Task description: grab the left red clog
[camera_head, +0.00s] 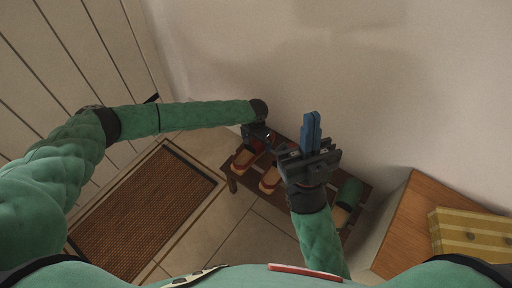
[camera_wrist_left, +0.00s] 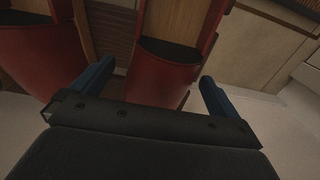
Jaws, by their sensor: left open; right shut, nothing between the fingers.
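Two red clogs with tan insoles stand side by side on a low wooden rack. In the head view, the left red clog (camera_head: 243,160) is near the rack's left end, its toe partly hidden by my left gripper (camera_head: 262,138); the other red clog (camera_head: 270,180) is to its right. In the left wrist view, the left red clog (camera_wrist_left: 165,70) is in the middle and the other red clog (camera_wrist_left: 40,55) at the left. My left gripper (camera_wrist_left: 155,88) is open, its fingers on either side of the left clog's toe; contact is unclear. My right gripper (camera_head: 311,130) is shut and empty, raised above the rack.
The wooden rack (camera_head: 233,184) stands against the pale wall. A green shoe (camera_head: 349,192) is on its right part. A wooden cabinet (camera_head: 402,222) with a yellow striped box (camera_head: 470,236) is at the right. A brown doormat (camera_head: 145,210) lies on the tiled floor at the left.

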